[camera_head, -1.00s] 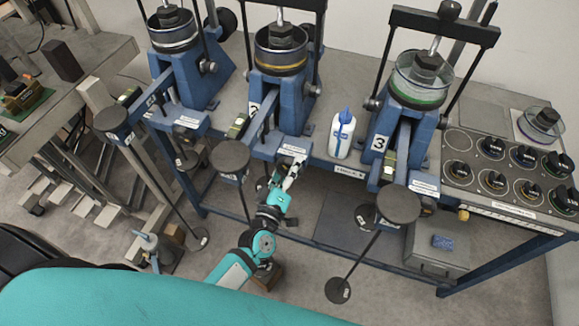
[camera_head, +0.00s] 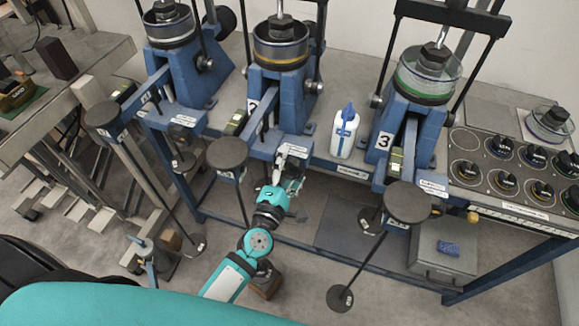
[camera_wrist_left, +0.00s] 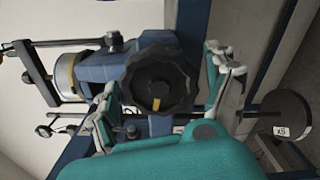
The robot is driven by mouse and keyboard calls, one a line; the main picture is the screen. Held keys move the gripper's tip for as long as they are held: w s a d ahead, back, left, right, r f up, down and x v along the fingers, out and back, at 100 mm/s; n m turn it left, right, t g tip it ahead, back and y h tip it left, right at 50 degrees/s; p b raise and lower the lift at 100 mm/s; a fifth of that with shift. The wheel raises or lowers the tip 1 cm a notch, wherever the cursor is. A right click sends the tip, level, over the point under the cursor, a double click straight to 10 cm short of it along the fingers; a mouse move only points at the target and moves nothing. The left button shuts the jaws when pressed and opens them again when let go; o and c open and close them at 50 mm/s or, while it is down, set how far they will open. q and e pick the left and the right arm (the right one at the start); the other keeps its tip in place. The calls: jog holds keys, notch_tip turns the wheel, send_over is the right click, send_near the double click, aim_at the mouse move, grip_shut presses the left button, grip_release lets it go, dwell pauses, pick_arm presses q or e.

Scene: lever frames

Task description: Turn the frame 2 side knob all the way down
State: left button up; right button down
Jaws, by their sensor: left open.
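Frame 2 (camera_head: 268,95) is the middle blue lever frame, with a yellow-banded ring on top. Its black side knob (camera_wrist_left: 160,80), lobed with a yellow mark at its lower edge, fills the middle of the left wrist view. I cannot make the knob out in the head view, where my gripper covers that area. My left gripper (camera_head: 293,158) is at the front of frame 2, near the table edge. In the left wrist view its open fingers stand on either side of the knob, with visible gaps. My right gripper is in neither view.
A white bottle with a blue cap (camera_head: 344,132) stands between frame 2 and frame 3 (camera_head: 398,120). A panel of black knobs (camera_head: 510,165) is at the right.

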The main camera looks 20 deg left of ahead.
pick_arm(q)
jog(key=shift+s, duration=3.1)
jog(key=s+f+m+g+h, duration=0.1)
jog(key=s+f+m+g, duration=0.2)
jog(key=f, duration=0.6)
jog(key=s+f+m+g, duration=0.25)
jog(key=f+m, duration=0.25)
jog(key=f, duration=0.5)
jog(key=s+f+m+g+h, duration=0.15)
jog(key=s+f+m, duration=0.3)
jog(key=f, duration=0.45)
jog(key=s+a+f+m+g+y, duration=0.1)
jog(key=s+a+f+m+g, duration=0.1)
jog(key=s+f, duration=0.4)
jog(key=s+a+f+m+g+y, duration=0.1)
jog(key=s+a+f+m+g, duration=0.2)
jog(key=s, duration=0.8)
jog(key=s+a+f+m+g+y, duration=0.1)
jog(key=s+a+f+m+g, duration=0.2)
jog(key=s+f, duration=0.5)
jog(key=shift+s+f+m+g, duration=0.35)
jog(key=shift+f+m+g, duration=0.4)
jog(key=shift+m, duration=0.5)
